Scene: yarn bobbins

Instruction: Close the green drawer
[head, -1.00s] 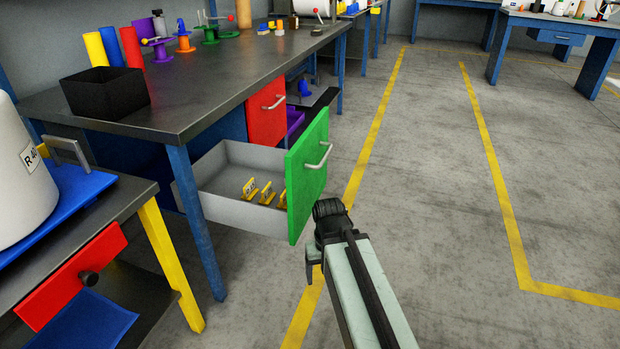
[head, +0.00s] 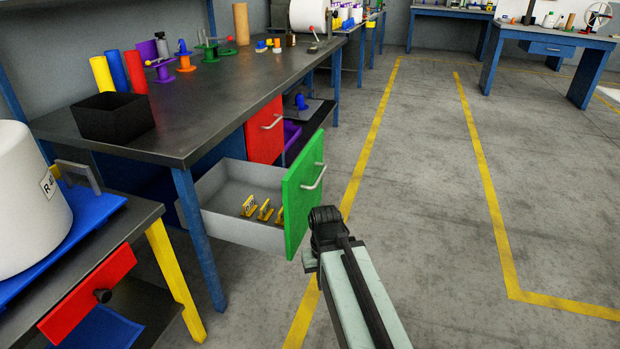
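The green drawer (head: 303,200) is pulled out from under the dark-topped workbench (head: 200,130). Its green front carries a silver bar handle (head: 315,177). Its grey box is open at the top, with several yellow pieces (head: 265,210) lying inside. My gripper (head: 318,245) is at the end of my pale arm, just right of and in front of the drawer front in the picture. Its fingers are turned away or hidden behind the wrist, so I cannot see whether they are open. I cannot tell whether it touches the drawer.
A red drawer (head: 265,132) sits beyond the green one. A small bench (head: 150,220) with a red drawer (head: 88,293) and a white drum (head: 30,200) stands at the left. The blue bench leg (head: 198,240) is close to the drawer. The floor at right is clear.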

